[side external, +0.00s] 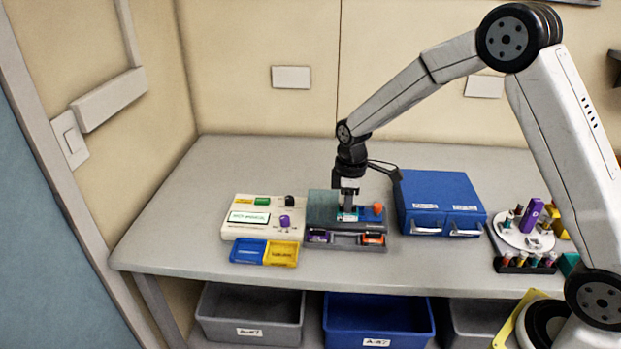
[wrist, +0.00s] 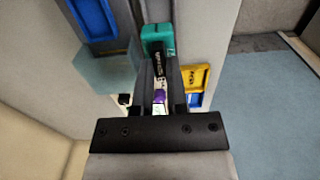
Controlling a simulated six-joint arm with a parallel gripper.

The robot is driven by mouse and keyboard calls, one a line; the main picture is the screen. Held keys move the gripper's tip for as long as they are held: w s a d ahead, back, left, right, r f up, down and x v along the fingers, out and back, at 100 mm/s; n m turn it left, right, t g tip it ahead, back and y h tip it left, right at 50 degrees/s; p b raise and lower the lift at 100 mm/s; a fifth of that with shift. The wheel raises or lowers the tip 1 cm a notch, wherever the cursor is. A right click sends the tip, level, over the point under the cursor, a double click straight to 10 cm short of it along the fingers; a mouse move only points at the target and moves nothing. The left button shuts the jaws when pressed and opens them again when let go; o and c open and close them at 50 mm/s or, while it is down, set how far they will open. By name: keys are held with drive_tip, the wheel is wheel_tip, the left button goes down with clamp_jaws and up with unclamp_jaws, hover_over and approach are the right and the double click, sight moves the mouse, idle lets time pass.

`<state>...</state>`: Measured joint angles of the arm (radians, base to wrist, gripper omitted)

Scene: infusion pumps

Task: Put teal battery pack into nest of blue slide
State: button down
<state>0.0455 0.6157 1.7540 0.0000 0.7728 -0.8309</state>
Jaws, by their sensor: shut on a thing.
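The teal battery pack (side external: 347,216) is between the fingertips of my gripper (side external: 348,205), which is shut on it over the grey device. In the wrist view the pack (wrist: 158,36) shows beyond the fingertips (wrist: 160,66), with a dark labelled part near them. The blue slide (side external: 367,214) is just right of the pack in the side view, beside an orange knob. A blue recessed part, seemingly this slide (wrist: 94,18), shows at the wrist view's upper left, apart from the pack. I cannot tell whether the pack touches the device.
Purple (side external: 318,237) and orange (side external: 373,239) packs lie in the device's front bays. A cream control box (side external: 240,205), blue and yellow trays (side external: 281,254), and a blue drawer cabinet (side external: 438,195) stand around it.

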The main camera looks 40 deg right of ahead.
wheel_tip(320, 180, up, 6)
drive_tip(key=shift+f, duration=0.1)
drive_tip(key=shift+w+d+r, duration=0.15)
drive_tip(key=shift+d+r, duration=0.05)
drive_tip(key=shift+d, duration=0.05)
drive_tip(key=w+d, duration=0.5)
drive_tip(key=d, duration=0.2)
drive_tip(key=f, duration=0.5)
drive_tip(key=shift+s, duration=0.2)
drive_tip(key=shift+f, duration=0.25)
drive_tip(key=shift+f, duration=2.35)
drive_tip(key=shift+f, duration=0.9)
